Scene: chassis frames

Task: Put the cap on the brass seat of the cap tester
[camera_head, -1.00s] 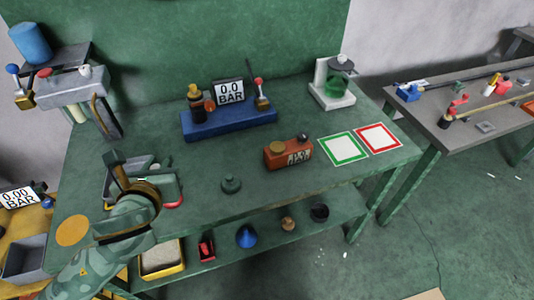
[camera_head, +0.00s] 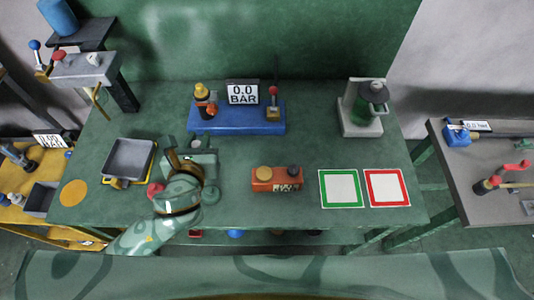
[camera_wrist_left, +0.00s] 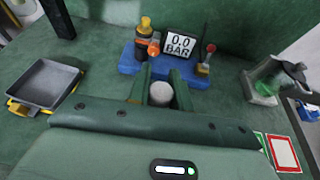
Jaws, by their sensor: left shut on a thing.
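My left gripper (camera_head: 196,150) is over the middle-left of the green table. It is shut on a pale grey round cap (camera_head: 196,144), which also shows between the two fingers in the left wrist view (camera_wrist_left: 161,93). What looks like the cap tester (camera_head: 238,118) is a blue base at the back, with a "0.0 BAR" display and a red-knobbed lever. Its yellow brass-coloured seat (camera_head: 201,90) tops a black post at the left end, with an orange part beside it. The cap is in front of this tester and apart from it. My right gripper is not in view.
A grey tray (camera_head: 129,158) lies left of my gripper. A green-framed pad (camera_head: 341,188) and a red-framed pad (camera_head: 387,187) lie farther right. A stand with a green vessel (camera_head: 362,108) is at the back right.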

